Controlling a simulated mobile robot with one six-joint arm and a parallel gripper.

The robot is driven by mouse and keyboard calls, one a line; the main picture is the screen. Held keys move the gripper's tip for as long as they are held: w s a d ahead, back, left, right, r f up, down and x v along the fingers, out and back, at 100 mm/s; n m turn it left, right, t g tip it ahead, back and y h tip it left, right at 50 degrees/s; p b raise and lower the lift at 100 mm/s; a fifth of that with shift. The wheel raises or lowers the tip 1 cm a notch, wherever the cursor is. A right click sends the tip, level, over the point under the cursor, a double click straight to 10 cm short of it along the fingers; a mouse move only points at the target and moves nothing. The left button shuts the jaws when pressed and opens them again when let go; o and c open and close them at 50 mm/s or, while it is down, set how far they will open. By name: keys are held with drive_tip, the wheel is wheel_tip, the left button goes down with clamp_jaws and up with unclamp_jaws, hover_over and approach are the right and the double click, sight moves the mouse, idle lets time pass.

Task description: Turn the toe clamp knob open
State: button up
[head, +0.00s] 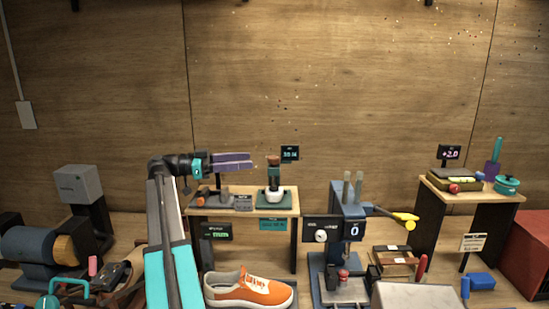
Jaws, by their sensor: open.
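My gripper (235,161) is raised at the left middle, pointing right, with purple fingers apart and nothing seen between them. It appears in front of or above a small wooden table (243,213). An orange sneaker (250,291) with a white sole sits below, toe to the right. A blue-grey press-like stand (345,232) stands to its right, with a white round dial and a yellow-ended lever. A small red knob (343,275) sits low at this stand. I cannot tell if it is the toe clamp knob. My gripper is well away from it, up and left.
A green-based device (273,198) and a small stand with an orange knob (200,201) sit on the wooden table. A grinder-like machine (37,245) is at left. A second table (470,195) and a red box (527,255) are at right.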

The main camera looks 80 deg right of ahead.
sight(274, 157)
drive_tip(key=p+x, duration=0.3)
drive_tip(key=x, duration=0.7)
drive_tip(key=shift+s+d, duration=0.2)
drive_tip(key=shift+s, duration=0.1)
drive_tip(key=c, duration=1)
drive_tip(key=shift+c, duration=0.2)
drive_tip(key=shift+a+f+n+t+h+b, duration=0.1)
drive_tip(key=shift+f+n+t+h+b, duration=0.1)
drive_tip(key=shift+n+t+h+b, duration=0.3)
